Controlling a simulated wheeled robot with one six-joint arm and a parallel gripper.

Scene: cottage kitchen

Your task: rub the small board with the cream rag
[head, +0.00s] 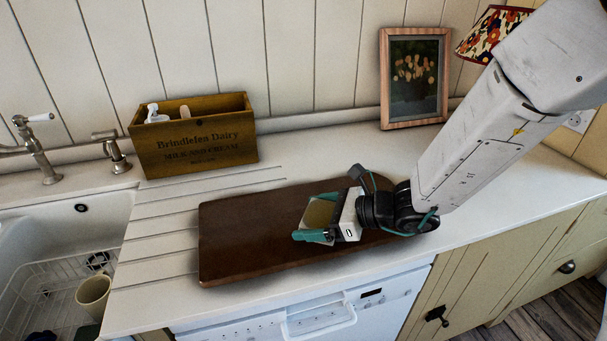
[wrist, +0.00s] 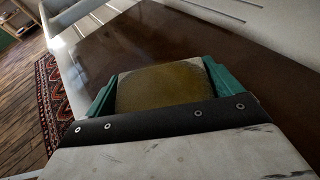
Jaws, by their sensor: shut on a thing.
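The dark brown board (head: 250,238) lies flat on the white counter, below the middle of the head view. It also fills much of the upper wrist view (wrist: 190,45). In the wrist view the rag (wrist: 158,86) looks yellow-olive with paler greyish edges, between both fingers. The rag is at or very near the board's surface; I cannot tell whether it touches. My gripper and wrist hide part of the board's right end.
A wooden dairy box (head: 195,150) with items inside stands behind the board to the left. A framed picture (head: 413,80) leans at the back wall. The sink (head: 60,230) with a wire rack and cup (head: 94,293) is at left.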

